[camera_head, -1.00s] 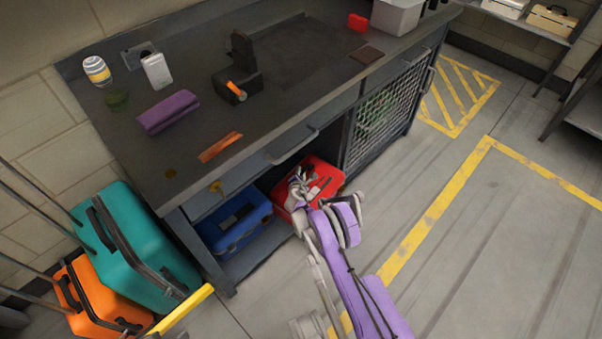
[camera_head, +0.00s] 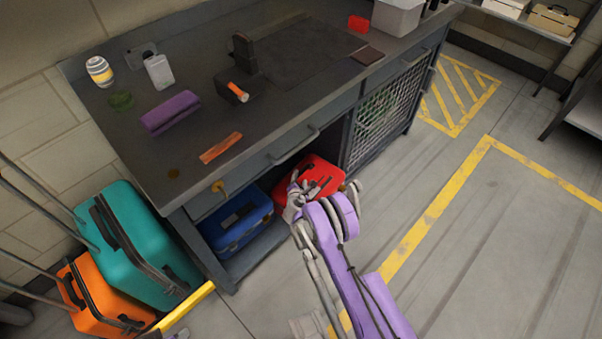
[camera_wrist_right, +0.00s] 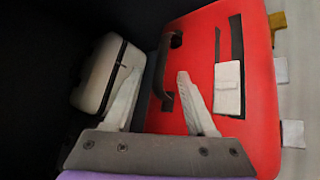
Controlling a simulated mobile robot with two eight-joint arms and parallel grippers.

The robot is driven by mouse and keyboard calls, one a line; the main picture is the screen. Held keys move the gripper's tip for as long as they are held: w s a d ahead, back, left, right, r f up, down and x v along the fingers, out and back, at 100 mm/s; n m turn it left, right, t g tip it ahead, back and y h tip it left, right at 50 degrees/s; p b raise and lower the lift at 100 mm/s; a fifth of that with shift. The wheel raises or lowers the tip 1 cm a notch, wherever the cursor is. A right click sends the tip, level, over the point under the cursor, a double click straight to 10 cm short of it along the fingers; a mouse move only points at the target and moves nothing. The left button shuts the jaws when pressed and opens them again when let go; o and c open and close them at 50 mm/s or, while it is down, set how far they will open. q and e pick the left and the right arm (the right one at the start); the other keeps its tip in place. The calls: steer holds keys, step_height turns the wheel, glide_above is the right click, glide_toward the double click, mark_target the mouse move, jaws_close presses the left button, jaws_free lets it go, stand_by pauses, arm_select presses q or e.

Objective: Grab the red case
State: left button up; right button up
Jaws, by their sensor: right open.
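The red case (camera_head: 326,174) sits on the low shelf under the workbench, its front partly hidden by my right gripper. My right gripper (camera_head: 297,190) is at the case's front left side. In the right wrist view the red case (camera_wrist_right: 258,125) fills the right half, with a dark handle (camera_wrist_right: 160,72) on it. The open fingers of my right gripper (camera_wrist_right: 157,88) reach toward it, and the handle appears between them in the picture. I cannot tell whether they touch it.
A blue case (camera_head: 236,220) stands left of the red one. A pale grey case (camera_wrist_right: 108,75) shows in the wrist view. The workbench top (camera_head: 290,115) overhangs the shelf. Teal (camera_head: 135,245) and orange (camera_head: 88,300) cases stand at left. The floor at right is clear.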

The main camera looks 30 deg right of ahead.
steer(key=shift+p+v, duration=0.35)
steer(key=shift+v, duration=1.85)
